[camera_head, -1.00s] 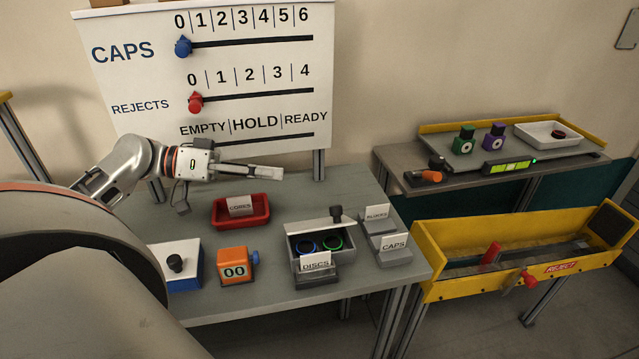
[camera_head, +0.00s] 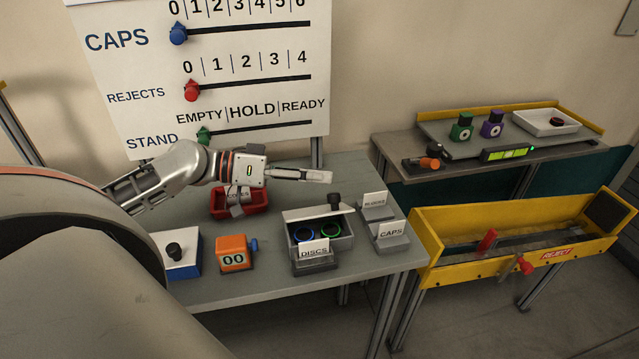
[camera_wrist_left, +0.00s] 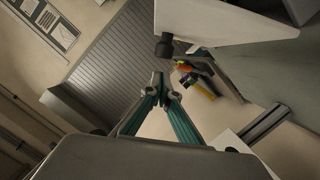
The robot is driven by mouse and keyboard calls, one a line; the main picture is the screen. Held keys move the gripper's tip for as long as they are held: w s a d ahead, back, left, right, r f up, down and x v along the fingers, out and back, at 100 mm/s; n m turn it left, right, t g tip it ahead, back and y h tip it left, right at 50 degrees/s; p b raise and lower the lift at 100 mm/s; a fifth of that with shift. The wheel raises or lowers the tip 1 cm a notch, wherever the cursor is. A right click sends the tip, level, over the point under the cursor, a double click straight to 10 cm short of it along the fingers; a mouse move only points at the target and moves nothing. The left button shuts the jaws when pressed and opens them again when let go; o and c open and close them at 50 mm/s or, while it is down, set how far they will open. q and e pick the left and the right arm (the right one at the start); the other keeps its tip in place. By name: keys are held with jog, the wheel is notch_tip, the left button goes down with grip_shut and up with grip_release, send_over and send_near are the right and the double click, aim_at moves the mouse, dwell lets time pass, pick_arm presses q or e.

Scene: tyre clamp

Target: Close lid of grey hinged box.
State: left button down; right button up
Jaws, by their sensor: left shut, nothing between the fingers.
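The grey hinged box (camera_head: 347,241) stands on the table. Its lid (camera_head: 305,213) is raised at the back, with a dark knob (camera_head: 334,199). A blue ring (camera_head: 303,234) and a green ring (camera_head: 331,231) show inside the box. My left gripper (camera_head: 326,177) is shut and empty, pointing right, above and behind the lid in the head view, apart from the knob as far as I can tell. In the left wrist view the shut fingertips (camera_wrist_left: 161,80) are below a dark knob (camera_wrist_left: 165,46) on a pale panel (camera_wrist_left: 225,22), which looks like the lid. My right gripper is out of view.
A DISCS label (camera_head: 314,252) stands before the box, and grey label holders (camera_head: 390,238) stand to its right. A red tray (camera_head: 225,207) sits under my left wrist. An orange counter (camera_head: 234,254) and a blue-white button box (camera_head: 178,262) stand to the left.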

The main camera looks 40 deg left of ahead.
aim_at(345, 210)
pick_arm(q)
jog(key=shift+s+d+f, duration=0.3)
jog(key=shift+d+f, duration=0.05)
jog(key=shift+f, duration=0.35)
jog(key=shift+s+d+f+m, duration=0.15)
jog(key=shift+s+d+m, duration=0.15)
jog(key=shift+d, duration=0.05)
jog(key=shift+m, duration=0.3)
jog(key=shift+s+d+f, duration=1.15)
jog(key=shift+d+f, duration=0.1)
